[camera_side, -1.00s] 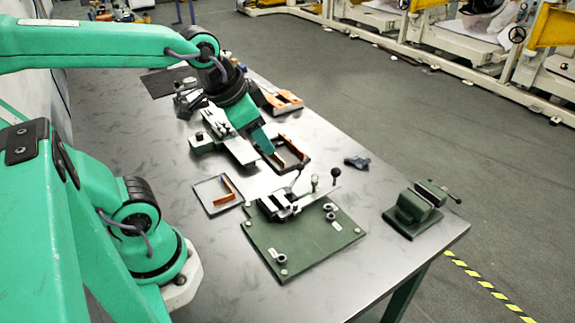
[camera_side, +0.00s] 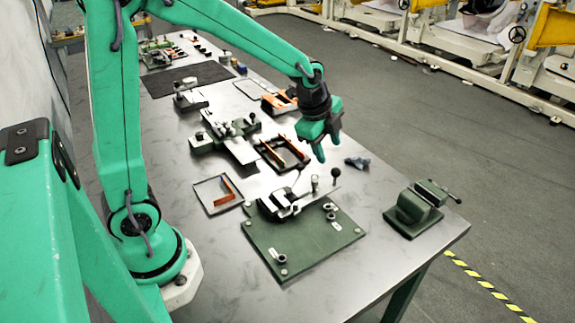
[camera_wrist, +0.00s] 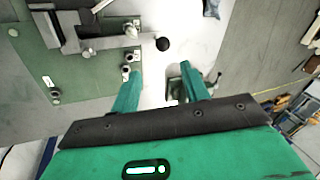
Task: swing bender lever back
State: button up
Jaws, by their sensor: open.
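The bender (camera_side: 285,203) stands on a green base plate (camera_side: 310,248) near the front of the bench. Its flat lever reaches right, and a black ball knob (camera_side: 335,173) stands at that end. In the wrist view, the green plate (camera_wrist: 30,75) is at the upper left and the black knob (camera_wrist: 162,44) is just beyond my fingertips. My gripper (camera_side: 319,150) is in the air above and behind the bender. In the wrist view, my gripper (camera_wrist: 161,70) is open, with nothing between its two green fingers. The knob is not between them.
A green vise (camera_side: 408,212) stands at the bench's right corner. A blue-grey crumpled item (camera_side: 357,162) lies behind it. A tray with an orange bar (camera_side: 217,194) is left of the bender; other fixtures stand farther back. Bare bench lies in front of the vise.

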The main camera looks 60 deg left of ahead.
aim_at(335, 170)
jog(key=shift+w+f+m, duration=0.5)
jog(key=shift+w+f, duration=0.05)
jog(key=shift+f, duration=0.1)
jog(key=shift+f, duration=0.1)
jog(key=shift+a+x, duration=0.15)
jog(key=shift+x, duration=1.75)
jog(key=shift+a+x, duration=0.15)
jog(key=shift+x, duration=1.75)
jog(key=shift+c, duration=0.5)
grip_shut()
